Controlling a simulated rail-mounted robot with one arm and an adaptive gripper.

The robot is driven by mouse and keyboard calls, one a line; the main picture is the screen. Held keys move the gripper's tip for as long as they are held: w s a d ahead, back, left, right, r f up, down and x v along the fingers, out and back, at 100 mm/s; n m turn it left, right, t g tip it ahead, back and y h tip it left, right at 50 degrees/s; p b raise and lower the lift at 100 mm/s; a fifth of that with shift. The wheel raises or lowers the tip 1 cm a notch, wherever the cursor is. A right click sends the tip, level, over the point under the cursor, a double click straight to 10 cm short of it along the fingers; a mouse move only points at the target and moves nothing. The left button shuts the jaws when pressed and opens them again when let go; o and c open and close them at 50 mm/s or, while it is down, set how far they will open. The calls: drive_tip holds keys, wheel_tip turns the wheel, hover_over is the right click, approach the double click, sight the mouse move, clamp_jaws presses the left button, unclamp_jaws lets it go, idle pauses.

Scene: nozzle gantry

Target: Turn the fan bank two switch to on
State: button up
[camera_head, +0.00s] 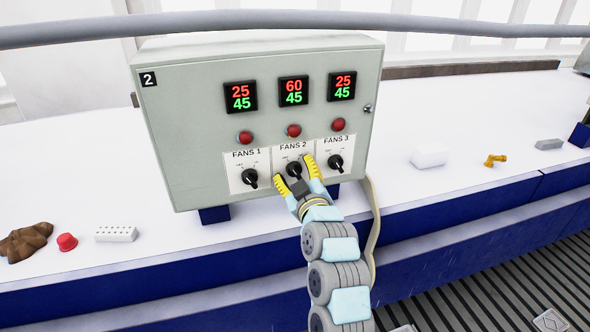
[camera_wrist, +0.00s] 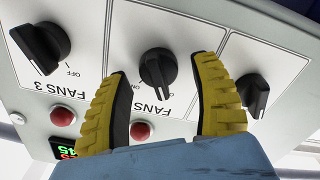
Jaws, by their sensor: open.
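The FANS 2 switch (camera_head: 294,169) is a black rotary knob on a white plate in the lower middle of a grey control box (camera_head: 190,140). In the wrist view, which is upside down, the FANS 2 knob (camera_wrist: 158,70) lies between and just beyond my fingers. My gripper (camera_head: 296,180) is open, its yellow fingers on either side of that knob with a visible gap in the wrist view (camera_wrist: 160,95). The knob's exact setting is hard to read.
The FANS 1 knob (camera_head: 250,178) and FANS 3 knob (camera_head: 336,162) sit close on either side. Red lamps and displays are above. A grey pipe (camera_head: 250,22) crosses in front at the top. Loose items, including a white block (camera_head: 429,157), lie on the white bench.

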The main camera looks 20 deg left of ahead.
clamp_jaws()
drive_tip(key=shift+f+m+b, duration=0.1)
drive_tip(key=shift+m+b, duration=0.2)
idle(0.3)
drive_tip(key=shift+f+m+b, duration=0.1)
drive_tip(key=shift+m+b, duration=0.55)
drive_tip(key=shift+m, duration=0.25)
drive_tip(key=m+b, duration=0.1)
drive_tip(key=m, duration=0.2)
drive_tip(key=shift+w+d+m, duration=0.1)
drive_tip(key=shift+m, duration=0.2)
drive_tip(key=m, duration=0.6)
drive_tip(key=shift+w+d, duration=0.1)
